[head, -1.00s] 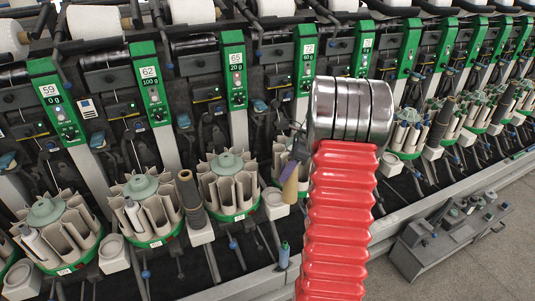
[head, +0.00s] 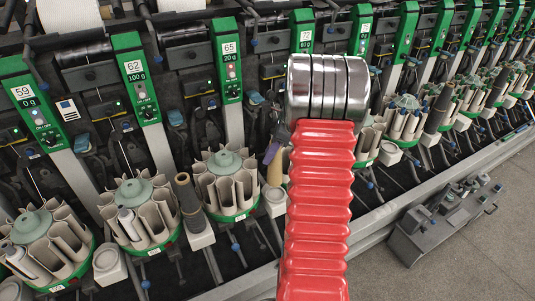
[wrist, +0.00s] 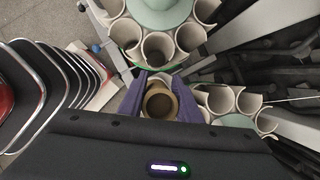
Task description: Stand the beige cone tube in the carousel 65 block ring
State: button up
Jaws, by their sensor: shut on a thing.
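My gripper (wrist: 160,103) is shut on the beige cone tube (wrist: 158,104), with a purple finger on each side of it. In the head view the tube (head: 275,170) hangs roughly upright beside a purple finger, partly hidden by my red arm. Carousel 65 (head: 226,180) stands just left of it, below the green 65 panel (head: 231,62). Its pale block with a ring (head: 276,201) is at the carousel's right, just below the tube in the picture. I cannot tell whether the tube touches the ring. In the wrist view the tube hides most of what lies under it.
A carousel (wrist: 165,20) with several pots fills the top of the wrist view, close to the fingers. A brown cone tube (head: 188,200) stands on the block at the left, by carousel 62 (head: 140,215). A grey metal unit (head: 445,220) lies on the floor at the right.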

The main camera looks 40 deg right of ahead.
aim_at(271, 168)
jog(key=shift+s+d+f, duration=0.1)
jog(key=shift+s+f, duration=0.05)
jog(key=shift+f, duration=1.7)
jog(key=shift+s, duration=0.15)
jog(key=shift+f, duration=1.95)
dwell(0.5)
jog(key=o, duration=1.3)
jog(key=shift+c, duration=0.2)
jog(key=shift+r, duration=0.1)
jog(key=v, duration=1.3)
jog(key=shift+s+r, duration=0.15)
jog(key=shift+r, duration=0.05)
